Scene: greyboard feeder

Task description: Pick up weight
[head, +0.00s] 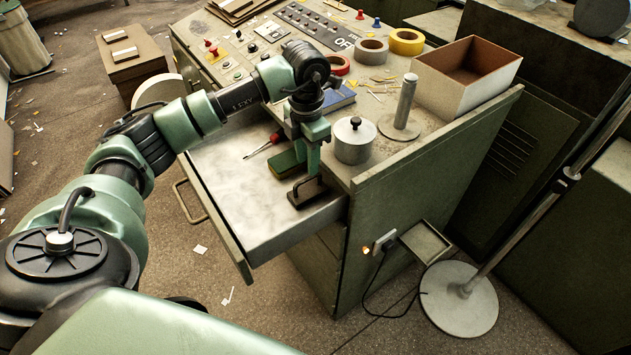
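A dark block with a bar handle (307,194), which looks like the weight, sits at the right end of the open drawer (225,205). My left gripper (312,172) points down right over this block, its green fingers at or just above the handle. The fingers overlap in this view, so I cannot tell whether they are open or closed on the handle. A round silver metal piece with a dark knob (355,142) stands on the cabinet top, just right of the gripper. My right gripper is not in view.
A red screwdriver (262,146) and a green-yellow pad (284,165) lie in the drawer. A blue book (339,98), tape rolls (406,41), a post on a round base (404,108) and an open box (463,82) occupy the cabinet top. The drawer's front left is bare.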

